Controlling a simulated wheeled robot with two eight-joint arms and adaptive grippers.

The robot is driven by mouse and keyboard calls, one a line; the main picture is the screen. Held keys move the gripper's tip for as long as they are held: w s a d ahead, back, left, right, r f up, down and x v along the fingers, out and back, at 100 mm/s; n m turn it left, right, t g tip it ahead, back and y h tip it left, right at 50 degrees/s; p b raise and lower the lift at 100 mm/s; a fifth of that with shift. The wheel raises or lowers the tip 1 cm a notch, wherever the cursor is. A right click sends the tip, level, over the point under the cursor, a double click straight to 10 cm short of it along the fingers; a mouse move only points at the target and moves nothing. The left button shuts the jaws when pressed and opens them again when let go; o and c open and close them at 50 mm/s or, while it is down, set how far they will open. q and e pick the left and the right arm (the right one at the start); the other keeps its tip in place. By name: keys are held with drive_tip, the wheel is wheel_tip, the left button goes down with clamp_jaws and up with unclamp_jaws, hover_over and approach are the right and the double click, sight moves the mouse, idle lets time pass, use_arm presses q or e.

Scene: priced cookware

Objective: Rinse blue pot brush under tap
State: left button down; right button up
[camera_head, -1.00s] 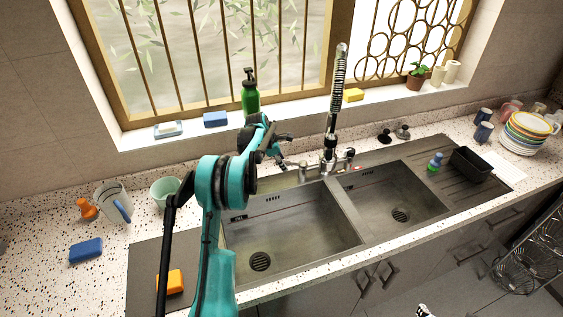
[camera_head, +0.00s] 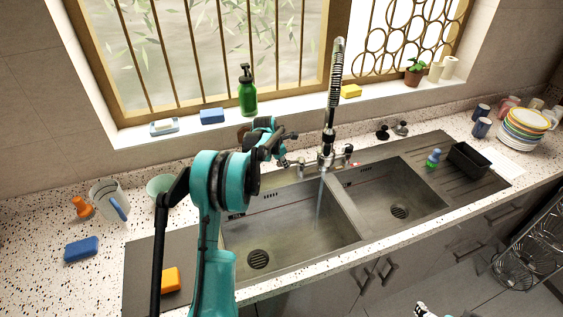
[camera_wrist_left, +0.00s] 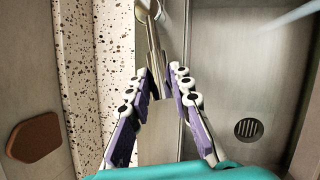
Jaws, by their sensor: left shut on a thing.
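The tap (camera_head: 327,148) stands behind the double sink, and a thin water stream (camera_head: 320,200) falls into the left basin. My left gripper (camera_head: 287,162) is at the left side of the tap's base. In the left wrist view, the fingers (camera_wrist_left: 159,78) are closed around a metal tap lever (camera_wrist_left: 153,50). A small blue-topped, green-based item (camera_head: 434,158), perhaps the pot brush, stands right of the right basin, away from the water. Part of what looks like my right gripper (camera_head: 425,309) shows at the bottom edge; its jaws are unclear.
A black tub (camera_head: 468,160) and stacked plates (camera_head: 527,132) are at the right. A green soap bottle (camera_head: 248,92) stands on the sill. A jug (camera_head: 107,197), mint bowl (camera_head: 160,186), blue sponge (camera_head: 82,249) and orange sponge (camera_head: 171,279) are at the left. Both basins look empty.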

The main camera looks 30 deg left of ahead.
use_arm(q)
drive_tip(key=c, duration=1.3)
unclamp_jaws()
drive_tip(key=shift+c, duration=0.2)
drive_tip(key=v, duration=1.2)
